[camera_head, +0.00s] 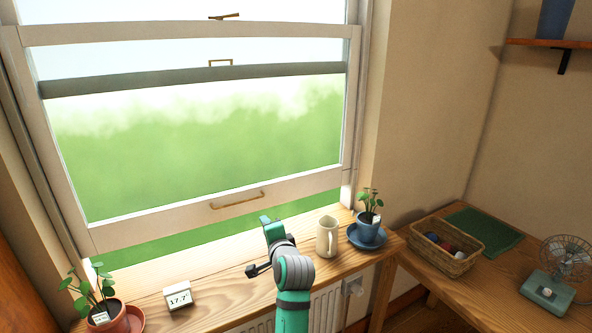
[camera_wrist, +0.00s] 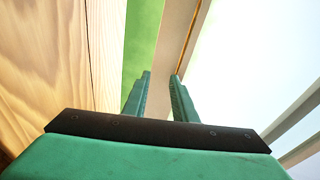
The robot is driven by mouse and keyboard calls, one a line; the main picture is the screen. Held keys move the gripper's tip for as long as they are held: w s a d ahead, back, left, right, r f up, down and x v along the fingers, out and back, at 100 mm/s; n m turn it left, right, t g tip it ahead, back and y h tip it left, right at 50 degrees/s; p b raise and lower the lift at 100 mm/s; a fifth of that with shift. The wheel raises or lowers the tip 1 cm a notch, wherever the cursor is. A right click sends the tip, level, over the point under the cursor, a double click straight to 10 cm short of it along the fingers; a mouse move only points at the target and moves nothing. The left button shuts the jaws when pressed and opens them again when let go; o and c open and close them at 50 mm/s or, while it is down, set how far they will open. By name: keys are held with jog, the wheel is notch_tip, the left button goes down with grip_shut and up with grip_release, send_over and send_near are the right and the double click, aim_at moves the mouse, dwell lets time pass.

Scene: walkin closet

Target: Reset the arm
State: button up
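My arm is green and grey and reaches out over the wooden windowsill in the head view. My gripper (camera_head: 266,220) is at its far end, close to the bottom of the raised window sash (camera_head: 150,220). In the wrist view my gripper (camera_wrist: 160,85) shows two green fingers standing apart with nothing between them. Beyond the fingers are the sash frame (camera_wrist: 183,30) and a strip of green outdoors. The wooden sill (camera_wrist: 45,60) fills the left of that view. Whether a fingertip touches the sash I cannot tell.
A cream jug (camera_head: 327,238) and a potted plant on a blue saucer (camera_head: 367,237) stand right of my arm. A small display (camera_head: 179,297) and a terracotta-potted plant (camera_head: 113,318) stand left. A basket (camera_head: 446,250) and a fan (camera_head: 556,275) are on the right table. Open sill lies left of my arm.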

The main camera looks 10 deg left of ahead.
jog(key=s+d+f+t+h, duration=0.2)
jog(key=s+d+f+h, duration=0.35)
jog(key=d+f, duration=0.7)
jog(key=s+d+f+n, duration=0.1)
jog(key=s+f+n, duration=0.1)
jog(key=s+f, duration=0.55)
jog(key=s+d+f+n, duration=0.1)
jog(key=s+f, duration=0.4)
jog(key=s, duration=0.5)
jog(key=s+f+n+h, duration=0.1)
jog(key=s+f+n, duration=0.1)
jog(key=s, duration=0.8)
jog(key=s+f+n, duration=0.2)
jog(key=s, duration=0.8)
jog(key=s+r+n, duration=0.2)
jog(key=s+r, duration=0.1)
jog(key=s, duration=0.5)
jog(key=s+d+r+n, duration=0.1)
jog(key=s+r, duration=0.3)
jog(key=s, duration=0.5)
jog(key=shift+s+d+r+n, duration=0.15)
jog(key=shift+s+d+n, duration=0.15)
jog(key=shift+n, duration=0.6)
